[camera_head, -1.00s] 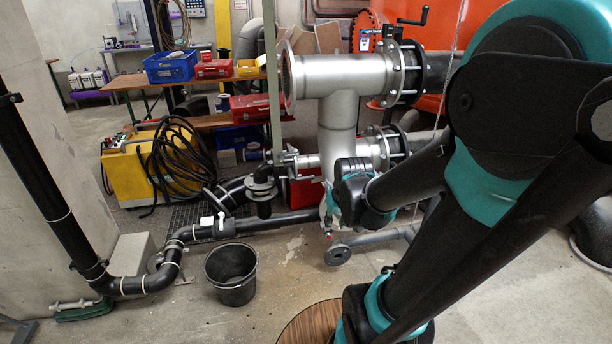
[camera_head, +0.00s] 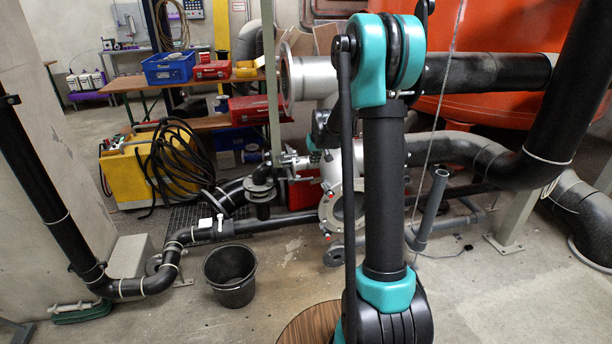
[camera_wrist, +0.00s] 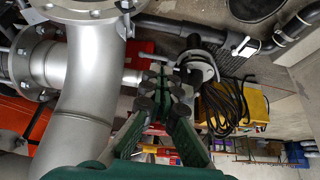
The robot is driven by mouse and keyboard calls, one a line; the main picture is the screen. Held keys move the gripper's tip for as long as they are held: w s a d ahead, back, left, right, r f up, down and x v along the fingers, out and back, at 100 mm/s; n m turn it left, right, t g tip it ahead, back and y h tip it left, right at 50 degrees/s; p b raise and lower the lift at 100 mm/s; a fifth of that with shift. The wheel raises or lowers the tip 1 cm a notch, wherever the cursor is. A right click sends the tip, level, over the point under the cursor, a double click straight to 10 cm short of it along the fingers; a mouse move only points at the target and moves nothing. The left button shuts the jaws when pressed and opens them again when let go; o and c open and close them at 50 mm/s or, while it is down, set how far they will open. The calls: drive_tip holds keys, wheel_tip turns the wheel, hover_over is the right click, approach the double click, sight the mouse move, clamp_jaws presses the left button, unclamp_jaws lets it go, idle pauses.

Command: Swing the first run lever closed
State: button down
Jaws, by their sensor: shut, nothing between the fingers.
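My gripper (camera_wrist: 167,82) shows in the wrist view with its dark green fingers together and nothing visible between them. Its tips are beside a small metal fitting with a thin light grey bar (camera_wrist: 150,56), perhaps the lever; I cannot tell whether they touch. A round pale flange (camera_wrist: 198,66) lies just beyond the fingertips. In the head view this small valve assembly (camera_head: 292,160) sits left of my arm, on the narrow line below the big silver pipe. My arm hides part of that area, and the lever's angle is not clear.
The large silver pipe (camera_wrist: 82,110) stands close left of my gripper in the wrist view. A yellow machine with black hoses (camera_head: 130,170), a black bucket (camera_head: 230,275) and a black floor pipe (camera_head: 270,222) stand left. Open floor lies in front.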

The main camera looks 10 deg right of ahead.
drive_tip(key=w+f, duration=0.4)
drive_tip(key=w, duration=0.4)
drive_tip(key=w+f, duration=0.3)
drive_tip(key=w, duration=0.5)
drive_tip(key=shift+w+d+f+t, duration=0.2)
drive_tip(key=shift+w+f+t, duration=0.15)
drive_tip(key=shift+w+t, duration=0.05)
hover_over(306, 179)
wheel_tip(306, 179, down, 8)
drive_tip(key=shift+f, duration=0.1)
drive_tip(key=shift+s+f, duration=0.15)
drive_tip(key=shift+f, duration=0.85)
drive_tip(key=shift+s+f, duration=0.15)
drive_tip(key=shift+f, duration=0.85)
drive_tip(key=shift+f, duration=0.1)
drive_tip(key=shift+d+f+y, duration=0.1)
drive_tip(key=shift+f+y, duration=0.05)
drive_tip(key=shift+y, duration=0.25)
